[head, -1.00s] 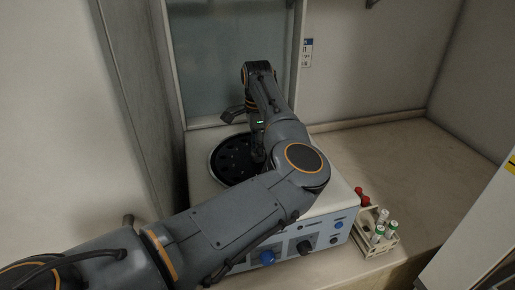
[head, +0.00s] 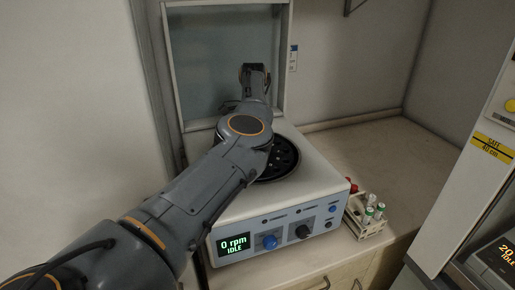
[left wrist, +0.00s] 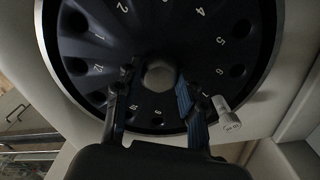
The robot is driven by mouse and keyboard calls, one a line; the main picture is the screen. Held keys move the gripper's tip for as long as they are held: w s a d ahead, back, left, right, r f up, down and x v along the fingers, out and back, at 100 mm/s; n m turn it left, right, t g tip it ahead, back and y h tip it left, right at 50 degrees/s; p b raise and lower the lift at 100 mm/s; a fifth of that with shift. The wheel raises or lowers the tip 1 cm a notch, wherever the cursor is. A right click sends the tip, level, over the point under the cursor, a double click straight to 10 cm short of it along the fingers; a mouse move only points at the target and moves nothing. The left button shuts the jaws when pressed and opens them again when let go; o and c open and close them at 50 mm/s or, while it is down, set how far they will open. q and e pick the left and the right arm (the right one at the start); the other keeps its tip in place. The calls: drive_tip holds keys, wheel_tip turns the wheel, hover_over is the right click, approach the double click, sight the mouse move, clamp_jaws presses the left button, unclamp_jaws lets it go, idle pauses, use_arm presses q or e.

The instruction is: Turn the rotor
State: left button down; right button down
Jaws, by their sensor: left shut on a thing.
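The black rotor (head: 284,158) sits in the round bowl of a white centrifuge (head: 315,178), partly covered by my left arm in the head view. In the left wrist view the rotor (left wrist: 195,38) shows numbered holes around its edge. My left gripper (left wrist: 157,84) has one finger on each side of the round grey hub (left wrist: 160,73) at the rotor's centre and is shut on it. The head view hides the left gripper's fingers. My right gripper is not in view.
The open lid (head: 225,62) stands behind the bowl. The front display (head: 233,244) reads 0 rpm, IDLE, beside a blue knob (head: 270,242) and a black knob (head: 303,231). A tube rack (head: 368,228) stands right of the centrifuge. The counter (head: 385,150) behind is clear.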

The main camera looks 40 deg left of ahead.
use_arm(q)
drive_tip(key=shift+m, duration=1.7)
drive_tip(key=shift+w+m, duration=0.1)
drive_tip(key=shift+m, duration=2.3)
drive_tip(key=shift+m+b, duration=0.35)
drive_tip(key=shift+m, duration=3.75)
drive_tip(key=shift+w+d+m+b, duration=0.1)
drive_tip(key=shift+m+b, duration=0.4)
drive_tip(key=shift+m, duration=2.3)
drive_tip(key=shift+m+b, duration=0.4)
drive_tip(key=shift+m, duration=2.5)
